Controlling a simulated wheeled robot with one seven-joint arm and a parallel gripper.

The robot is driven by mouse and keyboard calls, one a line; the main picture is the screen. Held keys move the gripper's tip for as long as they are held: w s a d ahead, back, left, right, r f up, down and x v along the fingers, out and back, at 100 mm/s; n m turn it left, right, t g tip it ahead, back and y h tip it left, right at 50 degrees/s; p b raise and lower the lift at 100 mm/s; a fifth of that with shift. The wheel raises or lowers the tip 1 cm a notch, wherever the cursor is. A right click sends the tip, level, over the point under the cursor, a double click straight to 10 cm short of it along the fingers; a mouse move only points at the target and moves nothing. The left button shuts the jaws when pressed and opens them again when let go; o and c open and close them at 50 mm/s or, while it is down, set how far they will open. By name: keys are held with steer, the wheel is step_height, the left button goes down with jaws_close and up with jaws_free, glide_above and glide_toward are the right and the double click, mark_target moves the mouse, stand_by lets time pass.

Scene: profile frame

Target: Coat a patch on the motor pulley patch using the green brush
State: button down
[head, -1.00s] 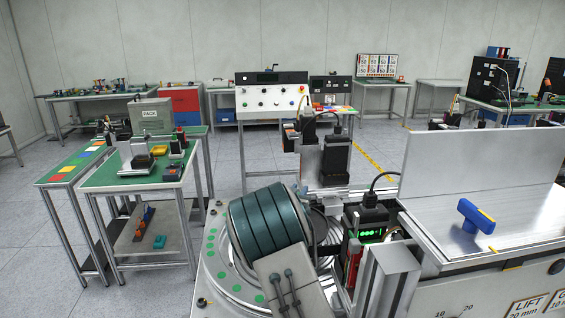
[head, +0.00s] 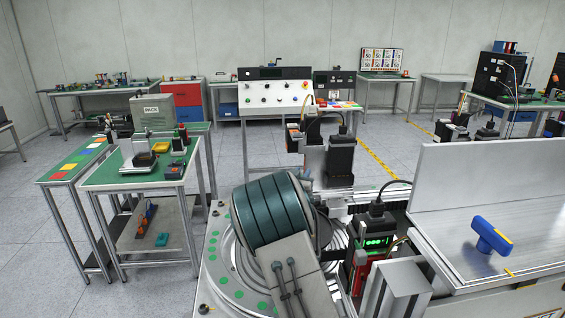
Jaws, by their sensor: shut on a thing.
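A teal ribbed cylinder (head: 268,210), which looks like a motor body, lies tilted above a round plate with green dots (head: 228,266). A grey block (head: 298,262) with two dark rods or bolts is joined to its near side. I cannot clearly pick out the pulley or its patch; the cylinder's right end is partly hidden by dark fittings. No green brush can be made out. My gripper is not in view.
A blue T-shaped handle (head: 491,236) lies on a metal bed at the right, before an upright panel (head: 490,180). A green-topped bench (head: 115,176) stands left.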

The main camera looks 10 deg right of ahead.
steer(key=shift+a+r+p, duration=0.15)
steer(key=shift+r+p, duration=0.25)
steer(key=shift+r, duration=0.5)
steer(key=shift+a+r+p, duration=0.1)
steer(key=shift+r+p, duration=0.3)
steer(key=shift+r, duration=0.5)
